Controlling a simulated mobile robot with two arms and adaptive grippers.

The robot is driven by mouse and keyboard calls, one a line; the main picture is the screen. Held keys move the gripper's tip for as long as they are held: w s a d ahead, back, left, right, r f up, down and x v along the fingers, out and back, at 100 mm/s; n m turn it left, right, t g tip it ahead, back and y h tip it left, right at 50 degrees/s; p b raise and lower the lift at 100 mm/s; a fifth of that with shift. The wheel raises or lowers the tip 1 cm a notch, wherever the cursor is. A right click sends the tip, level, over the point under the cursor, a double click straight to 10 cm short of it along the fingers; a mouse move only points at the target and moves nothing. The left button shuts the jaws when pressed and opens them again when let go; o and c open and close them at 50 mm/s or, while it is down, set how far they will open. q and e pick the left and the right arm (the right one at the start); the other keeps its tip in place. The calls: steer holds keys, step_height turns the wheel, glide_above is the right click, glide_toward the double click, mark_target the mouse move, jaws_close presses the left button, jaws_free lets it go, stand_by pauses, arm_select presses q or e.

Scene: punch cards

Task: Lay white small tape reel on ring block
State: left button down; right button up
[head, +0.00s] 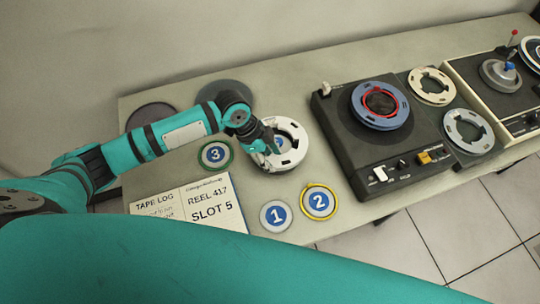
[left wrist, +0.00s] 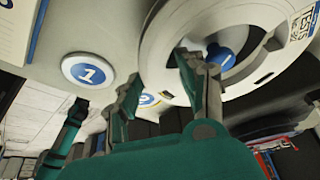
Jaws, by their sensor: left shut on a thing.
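The white tape reel (head: 284,148) is at the table's middle, left of the dark tape deck. My left gripper (head: 266,151) is shut on its near-left rim. In the left wrist view the reel (left wrist: 262,22) fills the upper right, and my left gripper (left wrist: 158,72) has one finger in an opening of the reel and one outside. A blue surface shows through the reel's hole. I cannot tell whether the reel touches the table. No thing is clearly recognisable as the ring block. My right gripper is not in view.
Round numbered markers 1 (head: 276,216), 2 (head: 319,201) and 3 (head: 215,155) lie around the reel. A tape log sheet (head: 180,205) lies at left. The deck (head: 345,140) carries a blue reel (head: 363,114). Cream (head: 418,92) and grey (head: 477,147) reels lie right of it.

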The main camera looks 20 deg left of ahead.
arm_select(q)
steer(key=shift+f+b, duration=0.55)
steer(key=shift+f, duration=0.45)
steer(key=c, duration=0.7)
jaws_free()
steer(key=c, duration=0.3)
steer(key=shift+s, duration=0.15)
steer(key=shift+c, duration=0.2)
step_height(320, 180, up, 9)
steer(key=p, duration=0.9)
steer(key=shift+r, duration=0.1)
